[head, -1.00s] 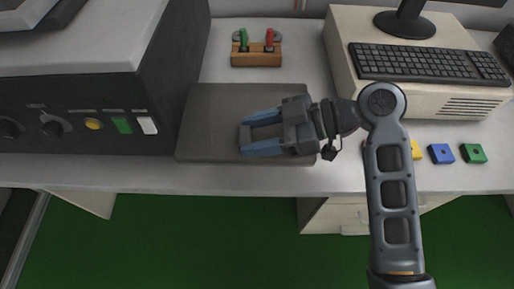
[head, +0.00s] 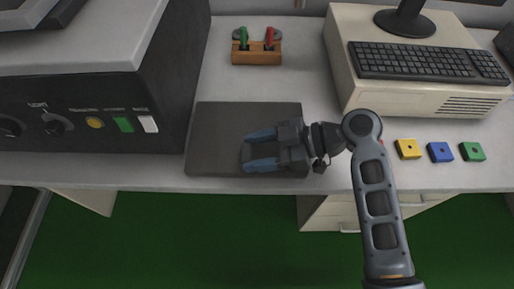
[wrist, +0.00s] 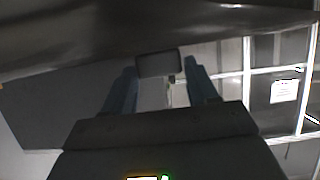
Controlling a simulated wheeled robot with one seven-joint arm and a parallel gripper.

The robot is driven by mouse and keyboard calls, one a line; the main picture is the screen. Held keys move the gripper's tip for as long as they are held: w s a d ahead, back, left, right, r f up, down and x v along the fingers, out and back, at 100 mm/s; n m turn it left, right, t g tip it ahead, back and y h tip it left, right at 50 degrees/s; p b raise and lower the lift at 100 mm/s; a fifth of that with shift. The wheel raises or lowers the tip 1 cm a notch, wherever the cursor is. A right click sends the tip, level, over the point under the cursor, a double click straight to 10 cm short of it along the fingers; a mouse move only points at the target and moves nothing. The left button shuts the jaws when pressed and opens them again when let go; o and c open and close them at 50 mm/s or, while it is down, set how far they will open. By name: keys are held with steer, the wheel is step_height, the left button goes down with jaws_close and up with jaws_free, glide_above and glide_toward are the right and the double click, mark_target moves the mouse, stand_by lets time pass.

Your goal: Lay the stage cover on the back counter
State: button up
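The stage cover (head: 222,132) is a flat dark grey plate lying level over the back counter (head: 225,85), near its front edge and right of the dark machine. I cannot tell whether it touches the counter. My gripper (head: 246,157) is above the cover, its blue fingers pointing left and spaced apart. In the wrist view, the fingers (wrist: 161,82) stand on either side of a small grey block (wrist: 160,65), which seems to be the cover's handle. The head view hides that grip. The cover moves with my gripper.
The dark machine (head: 150,85) with knobs and buttons stands close left. A wooden rack (head: 257,56) with green and red handles is behind. A beige computer with a keyboard (head: 430,63) is at right. Yellow (head: 407,149), blue (head: 440,152) and green (head: 472,151) blocks lie at front right.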

steer(key=o, duration=0.3)
steer(key=shift+o, duration=0.2)
steer(key=shift+d+r, duration=0.1)
steer(key=b+v, duration=0.1)
steer(key=v, duration=1)
steer(key=shift+d+r, duration=0.15)
steer(key=shift+d, duration=0.25)
